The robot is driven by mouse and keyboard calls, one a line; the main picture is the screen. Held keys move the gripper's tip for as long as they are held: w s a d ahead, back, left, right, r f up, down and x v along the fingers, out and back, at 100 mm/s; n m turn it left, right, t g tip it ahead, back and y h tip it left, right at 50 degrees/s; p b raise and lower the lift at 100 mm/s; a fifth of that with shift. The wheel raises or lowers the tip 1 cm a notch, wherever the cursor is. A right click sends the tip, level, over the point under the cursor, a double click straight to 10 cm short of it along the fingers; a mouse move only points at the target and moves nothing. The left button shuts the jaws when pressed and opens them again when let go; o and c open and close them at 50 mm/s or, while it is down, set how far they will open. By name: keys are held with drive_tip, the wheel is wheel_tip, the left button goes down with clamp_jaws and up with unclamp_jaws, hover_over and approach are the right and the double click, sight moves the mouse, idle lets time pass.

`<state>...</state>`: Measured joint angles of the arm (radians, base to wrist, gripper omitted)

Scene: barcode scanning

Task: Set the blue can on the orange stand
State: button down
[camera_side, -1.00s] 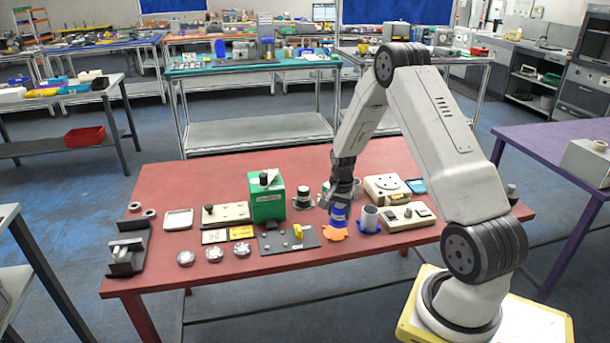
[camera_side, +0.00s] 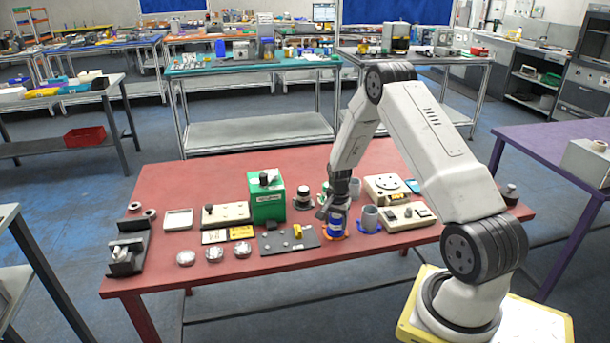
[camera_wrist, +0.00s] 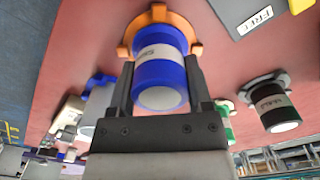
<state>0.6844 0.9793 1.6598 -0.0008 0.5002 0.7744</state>
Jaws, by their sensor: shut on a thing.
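The blue can (camera_side: 337,226) with a pale label band stands upright at the orange stand (camera_side: 347,237) near the table's front edge. In the wrist view the blue can (camera_wrist: 160,82) is between the fingers, and its far end lies within the ring of the orange stand (camera_wrist: 158,16). My gripper (camera_side: 336,210) is shut on the can from above; its two fingers (camera_wrist: 160,85) lie along both sides of it in the wrist view. Whether the can's base fully touches the stand is hard to tell.
A grey cup on a blue base (camera_side: 369,218) stands close to the right of the can. A dark grey board with a yellow part (camera_side: 288,238) lies to the left. A green box (camera_side: 267,198) and a dark-and-white can (camera_side: 303,198) stand farther back.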

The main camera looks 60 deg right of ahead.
sight(336, 216)
drive_tip(key=shift+f, duration=0.1)
unclamp_jaws()
idle(0.4)
wheel_tip(336, 216, up, 12)
drive_tip(key=shift+r, duration=0.15)
idle(0.6)
idle(0.5)
